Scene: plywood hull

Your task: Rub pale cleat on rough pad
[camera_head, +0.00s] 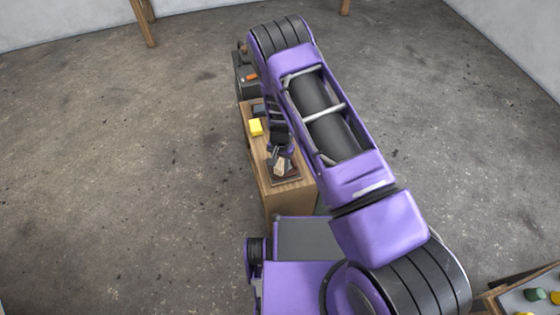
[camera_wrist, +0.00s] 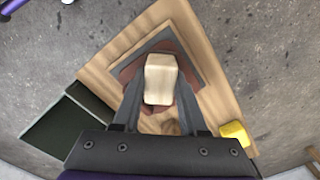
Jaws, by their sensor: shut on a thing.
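The pale cleat (camera_wrist: 160,78) is a cream block held between the fingers of my gripper (camera_wrist: 160,92) in the wrist view. It also shows small in the head view (camera_head: 281,168), under my gripper (camera_head: 279,156). The rough pad (camera_wrist: 129,74) is a reddish-brown patch with a grey border, directly beyond the cleat in the wrist view. In the head view the pad (camera_head: 292,181) lies near the close end of the wooden bench. The cleat hides the pad's middle. I cannot tell whether the cleat touches the pad.
The narrow wooden bench (camera_head: 278,199) also bears a yellow block (camera_head: 255,127) and a dark item (camera_head: 259,109). A dark box (camera_head: 246,88) with something orange stands at its far end. A tray with green and yellow pieces (camera_head: 535,295) is at lower right. Concrete floor surrounds the bench.

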